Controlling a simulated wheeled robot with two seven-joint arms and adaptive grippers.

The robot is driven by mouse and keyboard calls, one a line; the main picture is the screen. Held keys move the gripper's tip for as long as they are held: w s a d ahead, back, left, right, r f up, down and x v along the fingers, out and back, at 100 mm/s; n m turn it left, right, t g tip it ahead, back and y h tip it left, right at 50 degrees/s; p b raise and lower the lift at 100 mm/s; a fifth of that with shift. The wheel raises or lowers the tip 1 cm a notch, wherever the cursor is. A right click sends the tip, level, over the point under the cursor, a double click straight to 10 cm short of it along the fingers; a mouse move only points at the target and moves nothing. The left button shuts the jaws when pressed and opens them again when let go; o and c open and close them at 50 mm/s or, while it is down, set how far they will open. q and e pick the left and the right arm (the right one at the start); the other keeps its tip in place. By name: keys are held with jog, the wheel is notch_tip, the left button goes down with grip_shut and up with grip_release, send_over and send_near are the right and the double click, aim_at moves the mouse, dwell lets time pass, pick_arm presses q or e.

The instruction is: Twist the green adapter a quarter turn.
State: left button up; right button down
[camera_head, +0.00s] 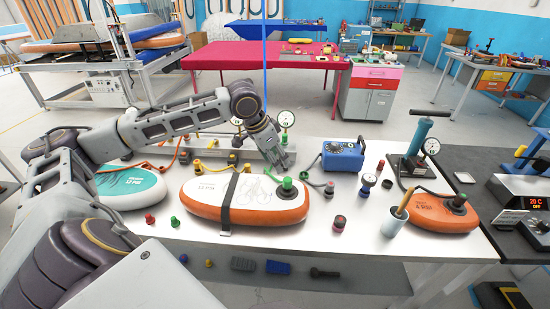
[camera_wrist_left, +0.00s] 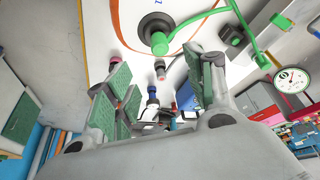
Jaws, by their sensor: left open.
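A green adapter (camera_head: 287,183) stands on the black valve at the right end of the white, orange-edged board (camera_head: 208,190). In the left wrist view the adapter (camera_wrist_left: 159,43) shows as a round green top over the black valve (camera_wrist_left: 155,28). My left gripper (camera_head: 283,160) is above the table, just behind the adapter in the head view. In the wrist view my left gripper (camera_wrist_left: 158,68) is open, its green pads wide apart and nothing between them. The adapter lies ahead of the pads, apart from them. My right gripper is not in view.
A blue pump box (camera_head: 343,156) stands behind right. A dark strap (camera_head: 229,203) crosses the board. Small loose caps lie around the table (camera_head: 270,238).

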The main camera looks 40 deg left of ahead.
aim_at(287, 180)
pick_arm(q)
jog(key=shift+f, duration=0.15)
jog(key=shift+x, duration=6.75)
jog(key=shift+c, duration=0.3)
jog(key=c, duration=1)
